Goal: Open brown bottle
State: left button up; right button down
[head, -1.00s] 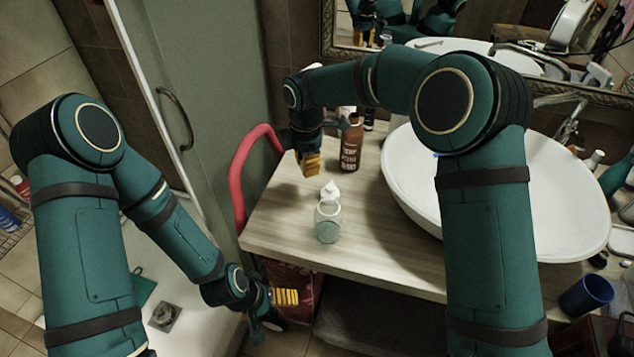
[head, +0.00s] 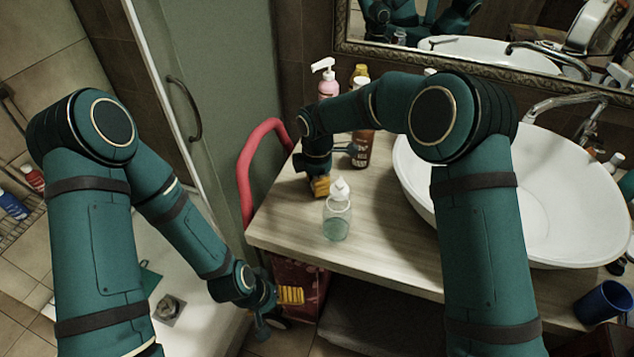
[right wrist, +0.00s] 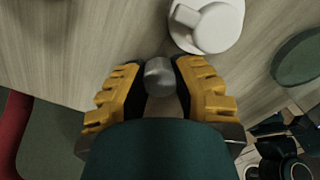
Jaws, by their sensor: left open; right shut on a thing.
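The brown bottle (head: 362,150) stands upright at the back of the wooden counter, partly hidden by my right forearm, so I cannot tell whether its mouth is covered. My right gripper (head: 320,186) is low over the counter, in front and left of the bottle. In the right wrist view its yellow-padded fingers (right wrist: 158,90) are shut on a small grey cap-like piece (right wrist: 158,75). My left gripper (head: 278,308) is open and empty, hanging below the counter's front left edge.
A clear jar (head: 337,222) and a white nozzle top (head: 340,190) are close to my right gripper; the white top also shows in the right wrist view (right wrist: 212,25). A white basin (head: 530,195) fills the right. A red rail (head: 248,175) borders the counter's left end.

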jog(key=c, duration=0.9)
grip_release()
jog(key=shift+f, duration=0.1)
jog(key=shift+o, duration=0.2)
notch_tip(320, 180, up, 12)
jog(key=p, duration=0.2)
jog(key=shift+r, duration=0.2)
